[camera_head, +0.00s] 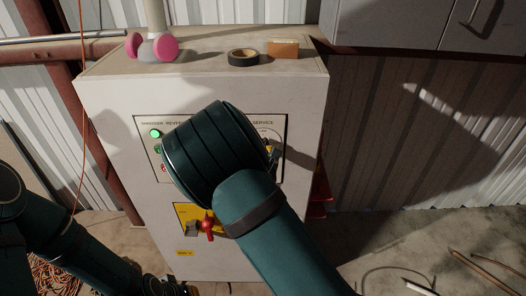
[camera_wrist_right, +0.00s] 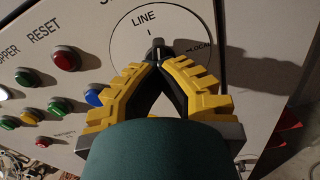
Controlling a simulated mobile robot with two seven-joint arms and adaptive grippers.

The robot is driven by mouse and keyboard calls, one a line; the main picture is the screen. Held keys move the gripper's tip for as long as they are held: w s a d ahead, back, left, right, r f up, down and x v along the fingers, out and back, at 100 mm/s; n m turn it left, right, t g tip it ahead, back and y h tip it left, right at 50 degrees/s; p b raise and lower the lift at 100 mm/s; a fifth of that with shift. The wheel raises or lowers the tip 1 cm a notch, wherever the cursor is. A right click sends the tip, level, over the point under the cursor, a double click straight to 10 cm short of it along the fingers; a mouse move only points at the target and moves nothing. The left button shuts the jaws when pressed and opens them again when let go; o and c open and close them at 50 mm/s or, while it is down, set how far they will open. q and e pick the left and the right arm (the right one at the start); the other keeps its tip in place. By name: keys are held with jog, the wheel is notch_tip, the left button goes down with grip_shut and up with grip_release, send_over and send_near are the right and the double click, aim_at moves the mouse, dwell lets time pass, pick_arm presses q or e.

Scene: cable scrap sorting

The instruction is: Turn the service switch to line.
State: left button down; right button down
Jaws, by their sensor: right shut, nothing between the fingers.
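The service switch (camera_wrist_right: 158,46) is a dark knob on the cabinet's panel. In the right wrist view it stands about upright, its light mark towards the LINE label above; the LOCAL label is to its right. My right gripper (camera_wrist_right: 158,66) is shut, its fingertips together just below the knob with nothing between them. Whether they touch the knob I cannot tell. In the head view my right arm hides most of the switch, and only a bit of yellow finger (camera_head: 271,152) shows. My left gripper (camera_head: 180,290) is partly seen at the bottom edge; its fingers are unclear.
Buttons and lamps, such as the red RESET button (camera_wrist_right: 66,60), lie left of the switch. A red-handled switch (camera_head: 207,228) is lower on the cabinet (camera_head: 105,110). Pink ear defenders (camera_head: 165,47), a tape roll (camera_head: 243,57) and a tan block (camera_head: 283,48) are on top.

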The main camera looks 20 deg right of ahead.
jog(key=n, duration=0.3)
jog(key=shift+n, duration=0.3)
jog(key=c, duration=1.7)
grip_release()
jog(key=o, duration=0.8)
jog(key=shift+o, duration=0.2)
jog(key=v, duration=0.7)
